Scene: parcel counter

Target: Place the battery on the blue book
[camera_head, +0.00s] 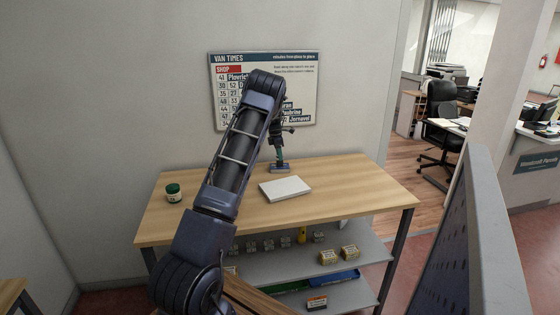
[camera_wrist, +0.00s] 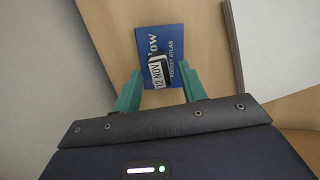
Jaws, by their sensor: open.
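The blue book (camera_head: 285,168) lies flat near the back edge of the wooden counter. In the wrist view the blue book (camera_wrist: 174,43) reads "POCKET ATLAS". A small dark block with a white "12 NOV" label, apparently the battery (camera_wrist: 158,72), appears over the book's cover and hides part of its title. It seems to rest there. My gripper (camera_wrist: 160,70) is open, with its teal fingers on either side of the block and visible gaps to both. In the head view my gripper (camera_head: 279,154) is just above the book, partly hidden by my arm.
A white slab (camera_head: 286,188) lies in front of the book; it also shows in the wrist view (camera_wrist: 290,45). A green jar (camera_head: 173,192) stands at the counter's left. The counter (camera_head: 360,196) is clear on the right. Small boxes and trays sit on the shelf (camera_head: 280,264) below.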

